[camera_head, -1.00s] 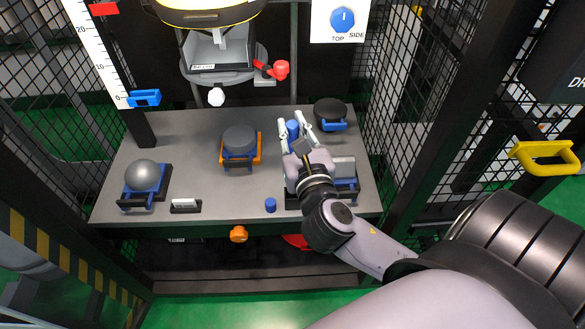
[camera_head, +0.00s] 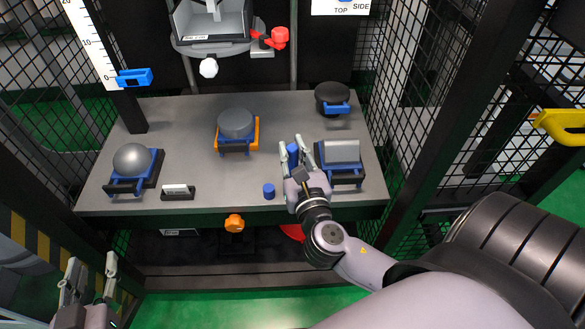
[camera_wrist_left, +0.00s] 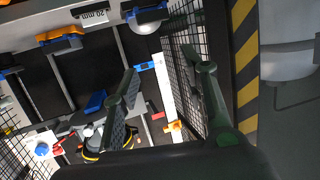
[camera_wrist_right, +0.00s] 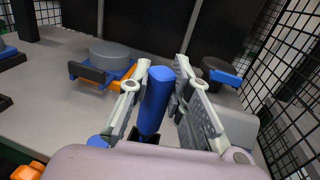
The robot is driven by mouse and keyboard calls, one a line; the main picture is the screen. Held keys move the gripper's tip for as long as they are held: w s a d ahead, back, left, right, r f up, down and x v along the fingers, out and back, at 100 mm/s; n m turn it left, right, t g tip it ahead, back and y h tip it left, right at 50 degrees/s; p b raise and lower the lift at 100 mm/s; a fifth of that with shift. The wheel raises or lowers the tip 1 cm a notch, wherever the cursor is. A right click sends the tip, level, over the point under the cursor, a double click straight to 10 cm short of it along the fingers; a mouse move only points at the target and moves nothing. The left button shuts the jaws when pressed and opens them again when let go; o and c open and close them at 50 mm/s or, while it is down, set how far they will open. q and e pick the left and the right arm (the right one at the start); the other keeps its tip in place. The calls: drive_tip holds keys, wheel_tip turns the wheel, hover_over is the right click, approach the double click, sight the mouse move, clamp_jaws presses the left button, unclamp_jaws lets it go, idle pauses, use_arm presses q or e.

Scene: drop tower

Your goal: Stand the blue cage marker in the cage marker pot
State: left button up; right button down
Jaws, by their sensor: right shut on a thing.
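My left gripper (camera_head: 92,266) is open and empty at the lower left, off the table.
The grey table (camera_head: 185,130) carries a short blue cylinder (camera_head: 269,191) left of my right gripper, a grey block in a blue cradle (camera_head: 340,174), a dark disc (camera_head: 235,122), a black pan-like weight (camera_head: 331,96) and a grey ball (camera_head: 132,158). Mesh walls flank it.

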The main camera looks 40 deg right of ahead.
sight(293, 167)
drive_tip(key=shift+f+b, duration=0.3)
drive_tip(key=shift+f, duration=0.45)
wheel_tip(293, 167, down, 3)
drive_tip(key=shift+f+b, duration=0.1)
drive_tip(key=shift+b, duration=0.8)
use_arm(q)
wheel_tip(293, 167, up, 12)
drive_tip(key=d+t+h, duration=0.1)
drive_tip(key=t+h, duration=0.1)
drive_tip(key=t, duration=0.5)
drive_tip(key=shift+s+d+h, duration=0.15)
drive_tip(key=shift+d+h, duration=0.2)
drive_tip(key=shift+h, duration=0.05)
use_arm(e)
drive_tip(key=shift+f, duration=0.1)
drive_tip(key=shift+f, duration=0.1)
drive_tip(key=c, duration=1.9)
unclamp_jaws()
drive_tip(key=o, duration=0.4)
use_arm(q)
drive_tip(key=shift+s+r, duration=0.1)
drive_tip(key=shift+r, duration=0.05)
use_arm(e)
drive_tip(key=shift+o, duration=0.2)
